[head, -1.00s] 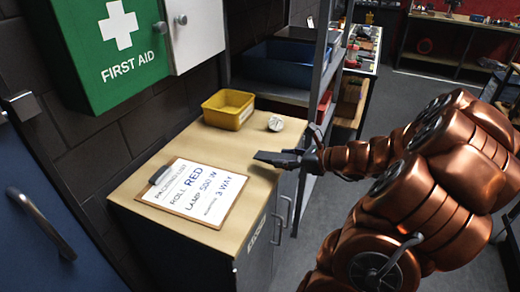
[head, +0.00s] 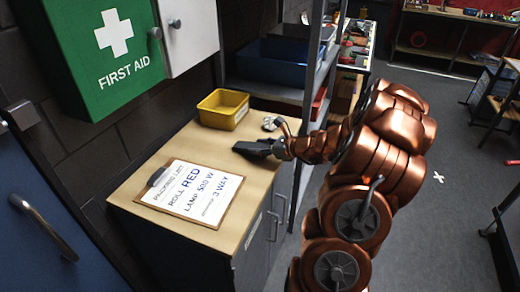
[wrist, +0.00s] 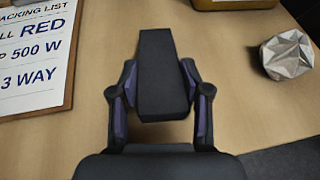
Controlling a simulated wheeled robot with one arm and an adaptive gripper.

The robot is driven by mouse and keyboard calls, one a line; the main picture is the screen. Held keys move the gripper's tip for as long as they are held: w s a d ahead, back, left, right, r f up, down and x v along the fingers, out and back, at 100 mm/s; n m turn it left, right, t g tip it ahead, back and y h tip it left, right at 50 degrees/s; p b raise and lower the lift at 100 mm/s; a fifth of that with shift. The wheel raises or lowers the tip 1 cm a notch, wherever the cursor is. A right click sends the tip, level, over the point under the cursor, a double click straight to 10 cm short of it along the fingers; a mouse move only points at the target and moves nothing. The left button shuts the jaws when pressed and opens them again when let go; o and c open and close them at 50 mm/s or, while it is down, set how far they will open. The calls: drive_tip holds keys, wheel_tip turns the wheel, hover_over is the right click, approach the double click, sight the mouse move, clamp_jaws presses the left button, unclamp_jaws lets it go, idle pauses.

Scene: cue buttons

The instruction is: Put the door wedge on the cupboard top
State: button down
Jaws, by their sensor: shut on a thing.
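The door wedge (wrist: 160,75) is a dark, tapered block. My gripper (wrist: 160,100) is shut on it, with one finger on each side in the wrist view. In the head view the wedge (head: 252,148) is over the light wood cupboard top (head: 180,150), at the end of my gripper (head: 275,148). I cannot tell whether the wedge touches the surface or hangs just above it.
A clipboard with a packing list (head: 190,192) lies at the front left of the top. A yellow bin (head: 223,110) stands at the back, and a silver faceted lump (wrist: 287,55) lies right of the wedge. Bare wood surrounds the wedge.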

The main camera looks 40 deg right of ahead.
drive_tip(key=shift+f, duration=0.75)
drive_tip(key=shift+f, duration=0.15)
drive_tip(key=shift+c, duration=2.3)
unclamp_jaws()
